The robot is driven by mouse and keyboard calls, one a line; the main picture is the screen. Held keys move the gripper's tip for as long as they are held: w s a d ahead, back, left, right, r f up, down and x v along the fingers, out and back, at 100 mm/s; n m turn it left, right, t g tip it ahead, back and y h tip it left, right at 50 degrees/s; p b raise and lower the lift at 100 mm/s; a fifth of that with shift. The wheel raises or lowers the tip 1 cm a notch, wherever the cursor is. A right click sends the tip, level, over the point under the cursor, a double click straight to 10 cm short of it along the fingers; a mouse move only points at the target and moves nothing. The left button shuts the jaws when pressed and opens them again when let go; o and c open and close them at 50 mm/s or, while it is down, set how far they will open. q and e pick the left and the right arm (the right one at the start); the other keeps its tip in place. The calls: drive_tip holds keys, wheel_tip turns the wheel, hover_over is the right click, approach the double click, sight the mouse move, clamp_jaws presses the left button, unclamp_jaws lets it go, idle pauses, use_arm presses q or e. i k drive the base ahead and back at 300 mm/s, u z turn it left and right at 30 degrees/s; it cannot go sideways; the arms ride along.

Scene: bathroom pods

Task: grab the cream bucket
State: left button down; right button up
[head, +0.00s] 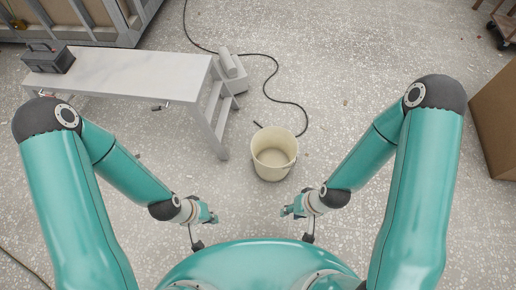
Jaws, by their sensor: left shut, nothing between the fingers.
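The cream bucket (273,172) stands upright on the speckled floor, in the middle of the head view, and looks empty inside. My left gripper (212,217) is below and to the left of the bucket, apart from it, shut and empty. My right gripper (285,211) is below and slightly to the right of the bucket, also apart from it. Its fingers are too small in the picture to tell whether they are open or shut.
A white bench (140,72) with a dark toolbox (48,58) stands left of the bucket. A black cable (285,101) runs over the floor behind the bucket. A cardboard box (497,120) is at the right edge. The floor around the bucket's front is clear.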

sight(275, 149)
drive_tip(key=z, duration=0.05)
drive_tip(key=i, duration=1)
drive_tip(key=z, duration=0.35)
